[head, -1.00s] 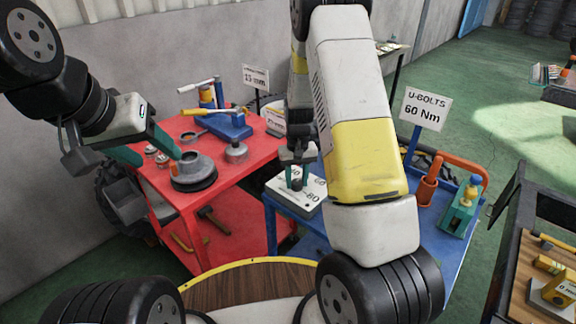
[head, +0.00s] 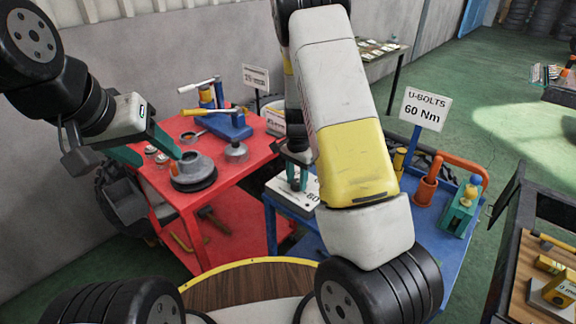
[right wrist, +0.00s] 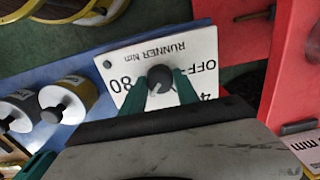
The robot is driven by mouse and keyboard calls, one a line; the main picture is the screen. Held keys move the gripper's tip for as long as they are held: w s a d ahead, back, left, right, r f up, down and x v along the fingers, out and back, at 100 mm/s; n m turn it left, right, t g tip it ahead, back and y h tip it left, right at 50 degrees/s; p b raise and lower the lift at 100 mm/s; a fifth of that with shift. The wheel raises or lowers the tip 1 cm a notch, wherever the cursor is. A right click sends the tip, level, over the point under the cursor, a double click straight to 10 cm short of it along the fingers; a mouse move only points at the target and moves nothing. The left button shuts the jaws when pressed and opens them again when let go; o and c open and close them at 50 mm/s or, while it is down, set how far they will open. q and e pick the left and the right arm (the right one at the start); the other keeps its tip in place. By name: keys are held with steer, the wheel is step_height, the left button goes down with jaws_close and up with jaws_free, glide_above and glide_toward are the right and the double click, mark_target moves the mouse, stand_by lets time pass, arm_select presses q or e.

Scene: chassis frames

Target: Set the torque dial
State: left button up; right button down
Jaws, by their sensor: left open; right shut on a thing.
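The torque dial is a grey knob (right wrist: 160,78) on a white plate (right wrist: 124,84) printed RUNNER Nm, with OFF, 80 and a partly hidden 4. The knob's pointer setting is hard to read.
A sign (head: 425,110) reading U-BOLTS 60 Nm stands on the blue table (head: 451,249), with an orange-handled tool (head: 428,185) and a green block (head: 460,212). The red table (head: 238,175) holds a grey round part (head: 194,172) and a blue vise-like tool (head: 226,124).

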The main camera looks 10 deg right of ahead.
mark_target(297, 182)
steer(key=m, duration=0.4)
steer(key=shift+w, duration=0.1)
steer(key=m, duration=0.4)
steer(key=shift+m, duration=0.3)
stand_by(0.4)
steer(key=c, duration=0.9)
jaws_free()
step_height(297, 182, up, 7)
steer(key=shift+r, duration=0.4)
